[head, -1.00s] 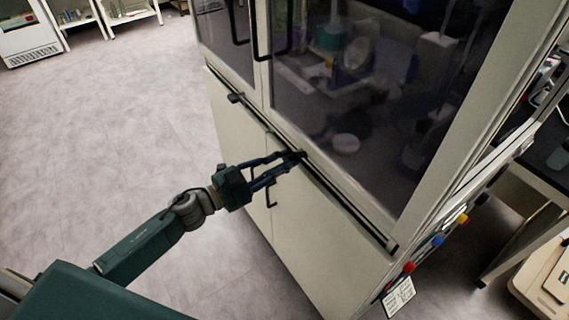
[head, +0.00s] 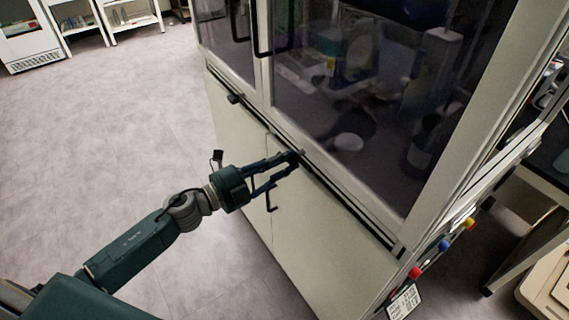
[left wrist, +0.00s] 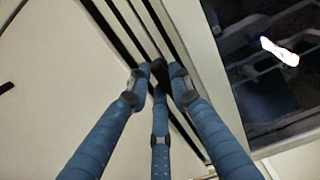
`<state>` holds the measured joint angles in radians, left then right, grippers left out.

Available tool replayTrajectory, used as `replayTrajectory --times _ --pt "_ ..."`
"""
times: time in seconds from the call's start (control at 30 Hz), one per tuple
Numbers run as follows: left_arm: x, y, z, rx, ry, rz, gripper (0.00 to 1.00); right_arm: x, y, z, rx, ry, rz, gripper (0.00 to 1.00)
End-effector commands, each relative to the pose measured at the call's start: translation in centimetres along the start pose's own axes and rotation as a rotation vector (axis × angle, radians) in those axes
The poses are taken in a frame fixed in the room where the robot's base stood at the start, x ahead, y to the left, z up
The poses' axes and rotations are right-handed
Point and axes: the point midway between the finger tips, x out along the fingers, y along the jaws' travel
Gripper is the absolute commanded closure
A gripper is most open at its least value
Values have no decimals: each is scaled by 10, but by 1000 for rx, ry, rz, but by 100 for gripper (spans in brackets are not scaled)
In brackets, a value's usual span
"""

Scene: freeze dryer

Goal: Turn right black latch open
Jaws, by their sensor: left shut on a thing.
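The right black latch is a small dark piece on the black rail (head: 350,203) of the pale cabinet, mostly hidden by my fingers. My left gripper (head: 294,160) reaches it from the left in the head view, with its fingertips closed at the rail. In the left wrist view the blue fingers of my left gripper (left wrist: 158,85) close around the dark latch (left wrist: 158,67) in front of the black strips. How far the latch is turned cannot be told. The left black latch (head: 235,99) sits farther back on the same rail. My right gripper is not in view.
Tall glass doors (head: 365,110) rise above the rail, with dark door handles at the back. A black hook-shaped handle (head: 271,196) is on the lower cabinet door, just below my fingers. Coloured buttons (head: 444,244) line the right side. The floor at left is clear.

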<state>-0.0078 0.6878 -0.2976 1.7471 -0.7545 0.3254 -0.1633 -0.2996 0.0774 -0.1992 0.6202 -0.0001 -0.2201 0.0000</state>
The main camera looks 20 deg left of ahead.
Motion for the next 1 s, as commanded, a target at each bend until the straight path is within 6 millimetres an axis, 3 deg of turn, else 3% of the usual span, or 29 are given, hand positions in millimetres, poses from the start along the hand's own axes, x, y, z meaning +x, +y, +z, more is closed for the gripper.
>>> replayTrajectory --times 0.57,0.6,0.67,1.0 --pt "0 2 -1 29 1 4 100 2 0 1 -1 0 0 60" --pt "0 2 -1 29 2 4 72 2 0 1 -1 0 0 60" --pt "0 2 0 28 1 3 60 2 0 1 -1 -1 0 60" --pt "-3 1 0 27 0 2 60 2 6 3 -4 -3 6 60"
